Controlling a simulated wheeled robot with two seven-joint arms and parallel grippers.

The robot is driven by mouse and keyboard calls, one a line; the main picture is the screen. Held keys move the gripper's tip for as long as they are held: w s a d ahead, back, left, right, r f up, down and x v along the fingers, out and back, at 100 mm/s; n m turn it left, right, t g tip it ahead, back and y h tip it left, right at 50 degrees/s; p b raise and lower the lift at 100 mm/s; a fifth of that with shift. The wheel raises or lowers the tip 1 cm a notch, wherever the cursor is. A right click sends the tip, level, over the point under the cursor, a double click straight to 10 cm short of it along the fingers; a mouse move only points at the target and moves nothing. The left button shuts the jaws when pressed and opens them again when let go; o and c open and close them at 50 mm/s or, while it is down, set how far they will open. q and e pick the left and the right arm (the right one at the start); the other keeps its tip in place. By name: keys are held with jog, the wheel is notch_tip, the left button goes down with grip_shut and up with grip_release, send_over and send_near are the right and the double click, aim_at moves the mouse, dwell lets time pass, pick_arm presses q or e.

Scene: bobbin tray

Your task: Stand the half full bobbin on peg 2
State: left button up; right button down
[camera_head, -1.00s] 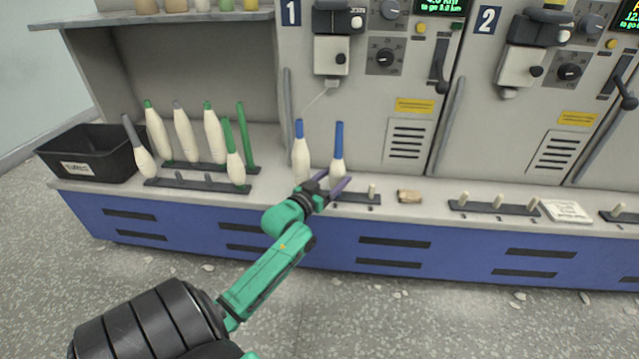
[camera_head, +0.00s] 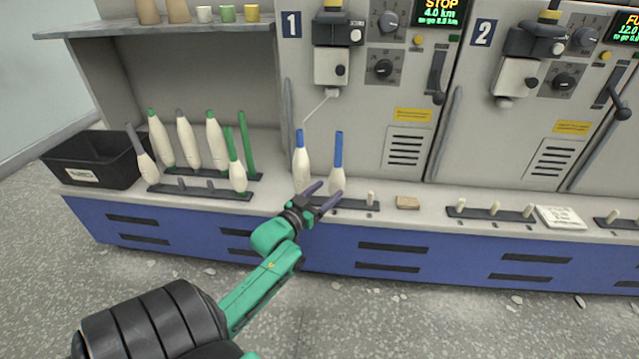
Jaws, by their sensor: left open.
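Two blue-topped bobbins stand at the rail under machine 1: a left one (camera_head: 301,167) and a right one (camera_head: 337,178). The right one shows a longer bare blue tube and less cream yarn. My left gripper (camera_head: 326,196) is open just in front of them, its purple fingers pointing at the right bobbin's lower part and partly hiding it. I cannot tell whether they touch. A bare peg (camera_head: 371,198) stands at the rail's right end. I see no peg numbers and cannot tell which peg is 2. My right gripper is out of view.
Green- and grey-topped bobbins (camera_head: 187,145) stand on two racks at left, beside a black bin (camera_head: 92,175). A tan block (camera_head: 408,202), a rail with bare pegs (camera_head: 491,212) and a white pad (camera_head: 560,217) lie to the right on the ledge.

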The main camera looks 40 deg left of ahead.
pick_arm(q)
jog(key=shift+s+d+p, duration=0.15)
jog(key=shift+s+p, duration=0.55)
jog(key=shift+s, duration=0.65)
